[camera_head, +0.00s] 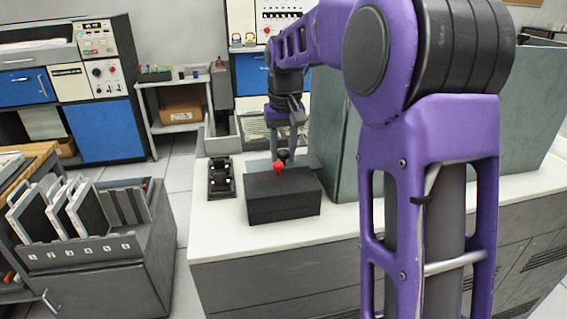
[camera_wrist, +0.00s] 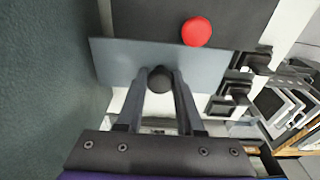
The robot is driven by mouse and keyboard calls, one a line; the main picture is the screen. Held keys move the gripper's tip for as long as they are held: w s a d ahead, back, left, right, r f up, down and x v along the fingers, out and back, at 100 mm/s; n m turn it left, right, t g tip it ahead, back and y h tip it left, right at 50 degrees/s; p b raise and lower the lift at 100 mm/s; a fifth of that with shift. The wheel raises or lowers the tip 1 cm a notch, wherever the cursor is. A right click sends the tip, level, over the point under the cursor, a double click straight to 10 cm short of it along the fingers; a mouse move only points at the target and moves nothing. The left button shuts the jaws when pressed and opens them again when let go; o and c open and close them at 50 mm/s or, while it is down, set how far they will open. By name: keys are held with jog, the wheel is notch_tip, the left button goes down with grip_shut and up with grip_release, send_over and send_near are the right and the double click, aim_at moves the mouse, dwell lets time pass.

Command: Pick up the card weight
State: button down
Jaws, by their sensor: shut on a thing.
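The card weight appears as a flat grey-blue plate (camera_wrist: 112,60) with a round black knob (camera_wrist: 160,79) in the wrist view. My gripper (camera_wrist: 159,74) is shut on this knob, one finger on each side. In the head view my gripper (camera_head: 285,148) reaches down behind a dark box, and the black knob (camera_head: 283,155) shows at its fingertips.
The dark box (camera_head: 284,197) with a red knob (camera_head: 278,168) stands just in front. A black switch unit (camera_head: 221,178) lies left of it on the white counter (camera_head: 215,224). A tall grey-green panel (camera_head: 336,140) rises close on the right. A card rack (camera_head: 90,252) stands left.

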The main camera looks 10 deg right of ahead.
jog(key=r, duration=0.2)
jog(key=shift+w+a+r, duration=0.25)
jog(key=shift+w+r, duration=0.05)
jog(key=shift+r, duration=0.1)
jog(key=w+a+p, duration=0.5)
jog(key=w+a, duration=0.7)
jog(key=w, duration=0.2)
jog(key=shift+w+f, duration=0.15)
jog(key=shift+w, duration=0.1)
jog(key=shift+a, duration=0.1)
